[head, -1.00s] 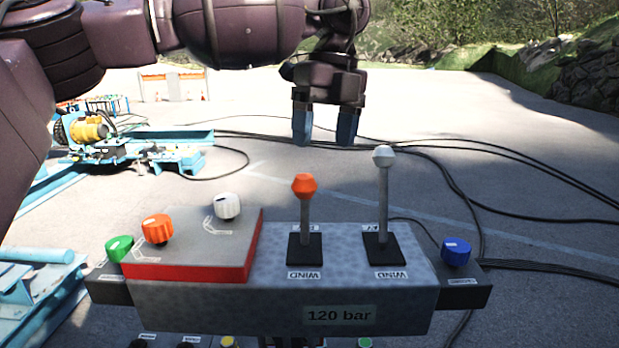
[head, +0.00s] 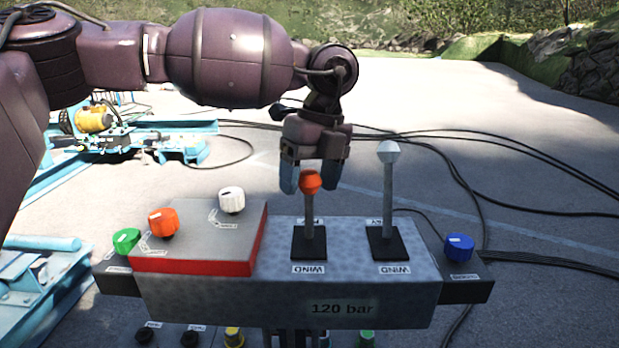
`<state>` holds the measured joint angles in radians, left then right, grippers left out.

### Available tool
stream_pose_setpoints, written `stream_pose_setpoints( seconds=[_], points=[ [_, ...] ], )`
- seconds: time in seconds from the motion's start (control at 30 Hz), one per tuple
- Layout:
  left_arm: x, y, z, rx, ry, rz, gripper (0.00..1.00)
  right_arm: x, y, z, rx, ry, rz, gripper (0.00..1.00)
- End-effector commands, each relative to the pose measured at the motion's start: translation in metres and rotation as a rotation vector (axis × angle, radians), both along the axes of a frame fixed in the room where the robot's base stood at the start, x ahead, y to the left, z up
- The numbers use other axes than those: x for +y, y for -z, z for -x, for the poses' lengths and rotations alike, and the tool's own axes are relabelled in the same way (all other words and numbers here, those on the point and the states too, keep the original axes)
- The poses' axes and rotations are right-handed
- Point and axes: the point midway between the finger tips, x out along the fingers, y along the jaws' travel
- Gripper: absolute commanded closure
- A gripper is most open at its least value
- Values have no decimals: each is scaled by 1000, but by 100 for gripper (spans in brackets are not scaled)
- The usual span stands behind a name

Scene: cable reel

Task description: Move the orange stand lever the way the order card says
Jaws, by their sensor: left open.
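The orange stand lever (head: 311,183) stands upright in its black slot plate on the grey control box (head: 290,297). A label at its near side reads WIND; the label behind it is too small to read surely. My left gripper (head: 310,178) is open, pointing down, with its blue-grey fingertips at the height of the orange knob. One finger is at the knob's left and the other behind it to the right; I cannot tell whether they touch it. The order card is not in view. My right gripper is not in view.
A white-knobbed lever (head: 389,153) stands close on the right. Orange (head: 162,222), white (head: 232,200), green (head: 127,241) and blue (head: 459,247) knobs sit on the box. Blue machinery (head: 185,140) stands at the left; black cables (head: 520,150) lie on the ground.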

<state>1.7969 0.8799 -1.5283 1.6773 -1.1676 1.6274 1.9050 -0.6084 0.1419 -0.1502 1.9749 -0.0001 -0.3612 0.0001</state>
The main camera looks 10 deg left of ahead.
Motion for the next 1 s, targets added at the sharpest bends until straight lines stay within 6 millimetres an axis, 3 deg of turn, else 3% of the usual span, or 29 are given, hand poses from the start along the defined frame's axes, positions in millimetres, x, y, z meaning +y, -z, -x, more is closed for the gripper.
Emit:
stream_pose_setpoints(
  seconds=[0.37, 0.8, 1.0],
  points=[
    [1, 6, 1, 2, 1, 0, 31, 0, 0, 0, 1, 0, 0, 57],
    [1, 6, 1, 0, 1, 0, 96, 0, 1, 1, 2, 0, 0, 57],
    [1, 7, 1, -1, 0, 1, 99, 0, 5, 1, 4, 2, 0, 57]
  ],
)
